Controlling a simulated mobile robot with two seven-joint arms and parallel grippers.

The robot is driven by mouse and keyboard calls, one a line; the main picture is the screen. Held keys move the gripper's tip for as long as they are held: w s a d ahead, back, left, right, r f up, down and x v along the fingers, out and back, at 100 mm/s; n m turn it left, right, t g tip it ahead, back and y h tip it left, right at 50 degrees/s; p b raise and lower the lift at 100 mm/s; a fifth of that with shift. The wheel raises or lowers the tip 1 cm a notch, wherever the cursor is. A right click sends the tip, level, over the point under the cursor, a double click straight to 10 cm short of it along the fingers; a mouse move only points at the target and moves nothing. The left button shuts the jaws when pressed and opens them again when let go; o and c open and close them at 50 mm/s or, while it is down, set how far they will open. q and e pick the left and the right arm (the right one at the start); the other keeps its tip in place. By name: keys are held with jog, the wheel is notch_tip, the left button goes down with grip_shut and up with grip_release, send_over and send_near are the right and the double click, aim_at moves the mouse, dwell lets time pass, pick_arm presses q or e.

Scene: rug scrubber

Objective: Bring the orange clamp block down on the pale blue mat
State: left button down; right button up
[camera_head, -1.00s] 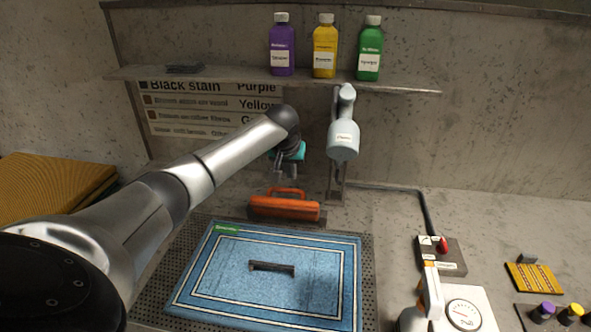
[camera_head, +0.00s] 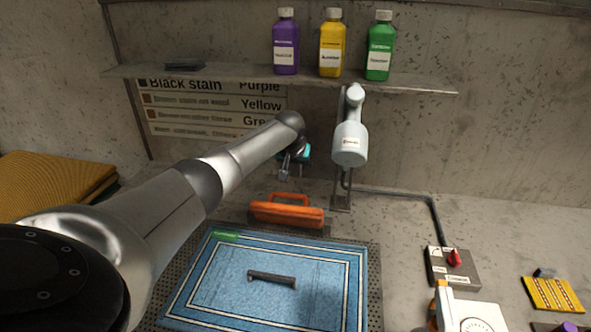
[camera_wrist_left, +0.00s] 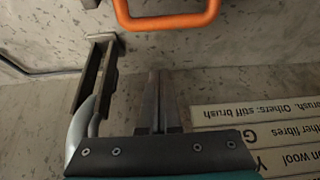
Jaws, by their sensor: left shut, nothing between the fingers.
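The orange clamp block (camera_head: 287,214) stands just behind the far edge of the blue mat (camera_head: 205,295), its loop handle upward. The handle (camera_wrist_left: 165,22) also shows at the top of the left wrist view. My left gripper (camera_head: 284,174) is above and behind the block, near the wall, apart from the handle. Its fingers (camera_wrist_left: 160,75) are shut and empty in the left wrist view. The mat lies flat with white border lines and a green label at its far left corner. My right gripper is not in view.
A dark bar (camera_head: 272,279) lies on the mat. A pale hanging device (camera_head: 349,145) on a stand is right of my left gripper. A control box with red knob (camera_head: 454,258) stands right of the mat. A shelf (camera_head: 230,76) with bottles is above.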

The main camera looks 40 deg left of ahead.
aim_at(294, 195)
pick_arm(q)
jog(key=shift+s+d+f+p, duration=0.2)
jog(key=shift+s+f, duration=0.15)
jog(key=shift+f, duration=0.25)
jog(key=shift+s+d+f+p, duration=0.2)
jog(key=shift+s+f, duration=0.1)
jog(key=shift+f, duration=0.3)
jog(key=shift+s+d+f+p, duration=0.2)
jog(key=shift+s+f, duration=0.15)
jog(key=shift+f, duration=0.25)
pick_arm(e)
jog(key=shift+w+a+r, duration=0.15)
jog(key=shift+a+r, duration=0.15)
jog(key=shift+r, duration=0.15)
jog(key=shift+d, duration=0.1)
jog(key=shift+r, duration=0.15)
pick_arm(q)
jog(key=shift+s+d+r+t+p, duration=0.15)
jog(key=shift+s+t+p, duration=0.15)
jog(key=shift+p, duration=0.3)
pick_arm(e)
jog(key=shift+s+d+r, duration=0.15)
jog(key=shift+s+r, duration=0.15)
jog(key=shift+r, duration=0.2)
